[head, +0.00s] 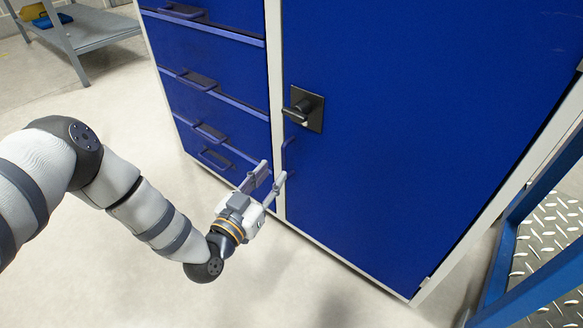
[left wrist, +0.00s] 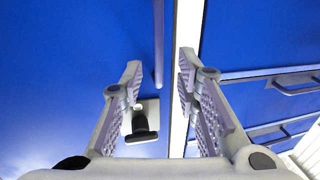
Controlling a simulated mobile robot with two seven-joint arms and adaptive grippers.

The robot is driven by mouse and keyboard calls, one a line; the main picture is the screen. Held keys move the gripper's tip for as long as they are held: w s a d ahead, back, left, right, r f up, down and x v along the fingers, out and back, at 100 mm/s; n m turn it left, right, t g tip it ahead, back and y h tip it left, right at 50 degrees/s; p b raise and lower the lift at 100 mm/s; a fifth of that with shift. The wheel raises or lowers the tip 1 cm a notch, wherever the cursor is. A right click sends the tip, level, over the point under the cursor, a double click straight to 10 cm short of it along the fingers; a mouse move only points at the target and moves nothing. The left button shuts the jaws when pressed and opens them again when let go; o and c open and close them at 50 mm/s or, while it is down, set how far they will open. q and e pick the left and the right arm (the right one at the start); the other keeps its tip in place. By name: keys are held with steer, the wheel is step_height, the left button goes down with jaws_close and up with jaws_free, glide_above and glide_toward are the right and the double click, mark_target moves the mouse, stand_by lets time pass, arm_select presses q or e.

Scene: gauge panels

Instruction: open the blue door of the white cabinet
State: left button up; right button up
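The white cabinet (head: 275,60) has a large blue door (head: 420,130) on its right side, and the door looks shut. A black handle on a dark plate (head: 302,109) sits near the door's left edge; a black handle on a pale-looking plate also shows in the left wrist view (left wrist: 141,122). A slim blue bar handle (head: 288,152) is on the door below it and also shows in the left wrist view (left wrist: 158,45). My left gripper (head: 272,172) is open and empty, below the black handle near the door's left edge. Contact with the cabinet is not visible. My right gripper is out of view.
Blue drawers with bar handles (head: 208,133) fill the cabinet's left side. A blue frame with a metal tread plate (head: 545,240) stands close at the right. A grey shelf (head: 90,28) is at the back left. The floor (head: 300,290) before the cabinet is clear.

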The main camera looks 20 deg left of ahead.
mark_target(284, 161)
arm_select(q)
steer(key=w, duration=0.2)
steer(key=w+b, duration=0.1)
steer(key=w, duration=0.1)
steer(key=w+d+b, duration=0.1)
steer(key=w, duration=0.1)
steer(key=shift+w+f, duration=0.1)
steer(key=shift+w, duration=0.1)
jaws_close()
